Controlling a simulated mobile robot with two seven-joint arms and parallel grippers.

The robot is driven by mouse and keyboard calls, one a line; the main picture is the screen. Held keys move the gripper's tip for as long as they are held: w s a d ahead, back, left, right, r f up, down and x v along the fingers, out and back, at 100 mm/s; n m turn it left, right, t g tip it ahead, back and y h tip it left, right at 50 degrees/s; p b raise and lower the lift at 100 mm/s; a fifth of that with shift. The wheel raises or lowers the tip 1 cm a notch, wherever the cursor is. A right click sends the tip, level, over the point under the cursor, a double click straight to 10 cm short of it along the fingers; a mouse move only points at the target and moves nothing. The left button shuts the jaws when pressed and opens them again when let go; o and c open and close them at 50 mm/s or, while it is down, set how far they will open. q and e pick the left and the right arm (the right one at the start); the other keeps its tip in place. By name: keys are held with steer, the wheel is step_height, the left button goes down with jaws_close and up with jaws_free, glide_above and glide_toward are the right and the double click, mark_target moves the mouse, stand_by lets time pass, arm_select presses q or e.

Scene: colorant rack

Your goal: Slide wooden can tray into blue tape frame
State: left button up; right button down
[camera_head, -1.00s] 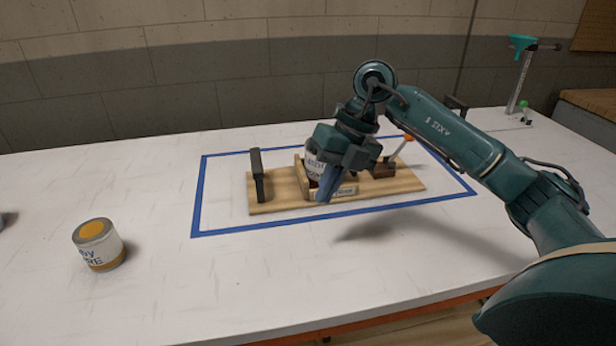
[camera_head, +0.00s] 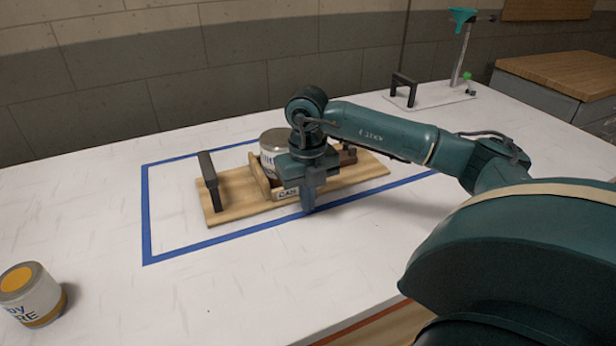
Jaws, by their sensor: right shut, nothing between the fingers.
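The wooden can tray (camera_head: 240,205) lies on the white table inside the blue tape frame (camera_head: 149,220), set at a slant to it. It has a black handle (camera_head: 209,177) at its left end and a can (camera_head: 271,146) in a wooden holder at its middle. My right gripper (camera_head: 308,204) is shut and empty, pointing down at the tray's front edge, just right of the label. I cannot tell whether it touches the tray. My left gripper is out of view.
A yellow-lidded can (camera_head: 29,294) stands on the table at the lower left, outside the frame. A teal-topped stand (camera_head: 461,50) on a white plate and a wooden-topped cabinet (camera_head: 550,75) are at the back right.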

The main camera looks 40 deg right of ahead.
steer(key=shift+w+d+r, duration=0.15)
steer(key=shift+w+d, duration=0.1)
steer(key=shift+w, duration=0.7)
steer(key=shift+w+d+r, duration=0.1)
steer(key=shift+w+d, duration=0.15)
steer(key=shift+w, duration=0.65)
steer(key=shift+w+d+p, duration=0.15)
steer(key=shift+w+d, duration=0.1)
steer(key=shift+w, duration=0.5)
steer(key=shift+w+d+p, duration=0.15)
steer(key=shift+w+d, duration=0.05)
steer(key=shift+w, duration=0.55)
steer(key=shift+w+d+p, duration=0.15)
steer(key=shift+w+d, duration=0.1)
steer(key=shift+w, duration=0.5)
steer(key=shift+s, duration=0.15)
